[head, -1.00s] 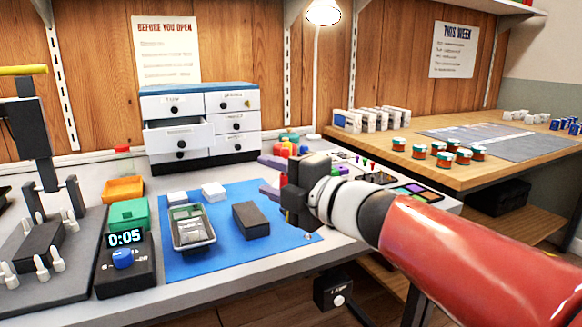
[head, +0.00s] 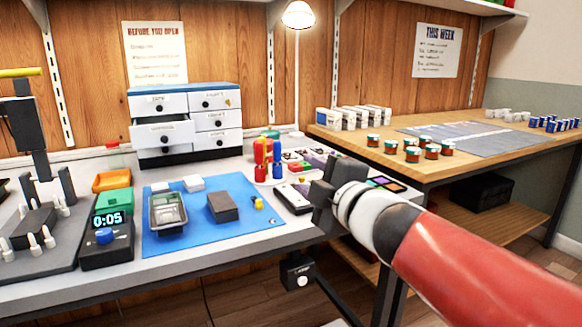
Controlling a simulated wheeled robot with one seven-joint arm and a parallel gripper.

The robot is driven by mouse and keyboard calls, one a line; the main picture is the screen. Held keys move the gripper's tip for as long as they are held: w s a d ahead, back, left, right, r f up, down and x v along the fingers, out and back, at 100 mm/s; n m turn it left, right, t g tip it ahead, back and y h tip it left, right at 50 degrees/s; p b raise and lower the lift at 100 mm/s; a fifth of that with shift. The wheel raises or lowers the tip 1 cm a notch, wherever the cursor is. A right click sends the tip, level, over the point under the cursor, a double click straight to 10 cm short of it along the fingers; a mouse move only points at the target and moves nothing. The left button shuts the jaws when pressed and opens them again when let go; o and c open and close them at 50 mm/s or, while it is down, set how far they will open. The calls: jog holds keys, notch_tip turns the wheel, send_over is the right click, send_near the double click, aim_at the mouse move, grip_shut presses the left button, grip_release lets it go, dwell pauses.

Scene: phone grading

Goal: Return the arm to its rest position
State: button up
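My red and white arm reaches in from the lower right in the head view. My dark gripper (head: 325,195) is beyond the front right of the workbench mat, in front of a phone-like slab (head: 292,198). Its fingers are turned so that I cannot tell whether they are open or shut, and no held object shows. The blue mat (head: 215,238) carries a metal tray (head: 168,226), a dark block (head: 223,207) and a small yellow and dark item (head: 257,203).
A timer reading 0:05 (head: 107,240) and a press-like stand (head: 38,165) are at the left. A drawer cabinet (head: 185,118) has one drawer pulled out. Red and blue handled tools (head: 268,158) stand behind the mat. A wooden table (head: 440,165) with small jars is at the right.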

jog(key=s+d+f+m+g+h+p, duration=0.1)
jog(key=s+d+f+m+h, duration=0.2)
jog(key=d+f+m+h, duration=0.25)
jog(key=s+d+f+m+g+h, duration=0.2)
jog(key=s+d+f+m+h, duration=0.15)
jog(key=d+m, duration=0.4)
jog(key=s+a+f+m+g+p, duration=0.1)
jog(key=s+f+m+g, duration=0.6)
jog(key=s+f, duration=0.4)
jog(key=s, duration=0.3)
jog(key=shift+s+f+m, duration=0.3)
jog(key=shift+s, duration=0.1)
